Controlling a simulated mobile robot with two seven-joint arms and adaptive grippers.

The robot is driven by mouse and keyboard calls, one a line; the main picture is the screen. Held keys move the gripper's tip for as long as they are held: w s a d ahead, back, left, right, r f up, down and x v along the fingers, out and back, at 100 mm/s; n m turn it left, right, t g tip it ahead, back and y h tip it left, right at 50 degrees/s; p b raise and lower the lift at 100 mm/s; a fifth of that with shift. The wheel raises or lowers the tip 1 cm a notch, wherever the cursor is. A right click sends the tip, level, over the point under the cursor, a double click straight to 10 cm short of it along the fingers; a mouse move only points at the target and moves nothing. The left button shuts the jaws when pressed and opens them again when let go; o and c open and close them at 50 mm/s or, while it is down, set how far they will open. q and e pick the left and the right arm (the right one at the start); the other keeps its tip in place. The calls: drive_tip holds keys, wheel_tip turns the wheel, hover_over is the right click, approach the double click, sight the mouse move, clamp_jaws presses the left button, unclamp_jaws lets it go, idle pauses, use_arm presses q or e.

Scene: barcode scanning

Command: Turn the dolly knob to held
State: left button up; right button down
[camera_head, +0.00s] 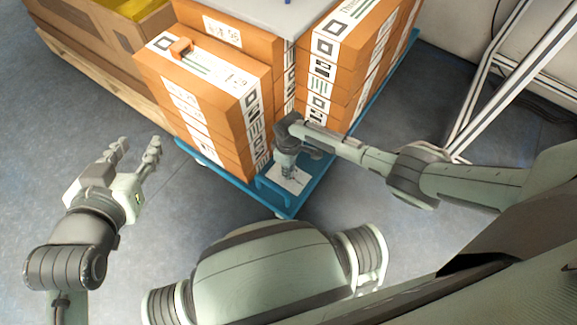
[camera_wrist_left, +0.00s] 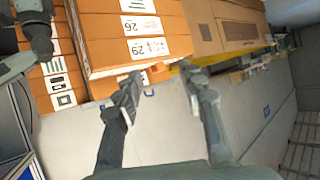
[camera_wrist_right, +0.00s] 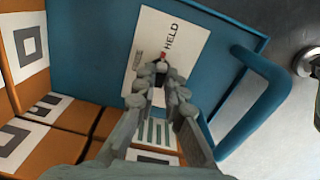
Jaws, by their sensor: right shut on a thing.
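The blue dolly (camera_head: 225,181) carries stacked orange boxes. A white plate (camera_wrist_right: 185,42) reading HELD is on its near corner, and the plate also shows in the head view (camera_head: 297,181). The knob (camera_wrist_right: 161,66) stands at the plate, mostly hidden by my fingers; a dark part and a small red mark show near the word HELD. My right gripper (camera_wrist_right: 158,95) is shut on the knob, pointing down at the plate. My left gripper (camera_head: 138,152) is open and empty, left of the dolly above the floor.
Orange boxes (camera_head: 201,103) rise close behind my right gripper. A blue handle loop (camera_wrist_right: 265,105) stands beside the plate. A brown carton (camera_head: 95,45) on a wooden pallet is at the back left. White frame bars (camera_head: 490,85) are at the right. Floor at the left is clear.

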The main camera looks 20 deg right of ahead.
use_arm(q)
drive_tip(key=shift+g+y, duration=0.5)
drive_tip(key=shift+g, duration=0.3)
drive_tip(key=shift+s+a+f, duration=0.5)
drive_tip(key=shift+a+f, duration=0.15)
drive_tip(key=shift+f, duration=0.05)
drive_tip(key=shift+s+a+f, duration=0.45)
drive_tip(key=shift+a+f, duration=0.15)
drive_tip(key=shift+f, duration=0.1)
use_arm(e)
drive_tip(key=shift+s+m, duration=0.1)
drive_tip(key=shift+m, duration=0.6)
drive_tip(key=c, duration=1.6)
unclamp_jaws()
drive_tip(key=shift+r, duration=0.15)
wheel_tip(320, 180, up, 12)
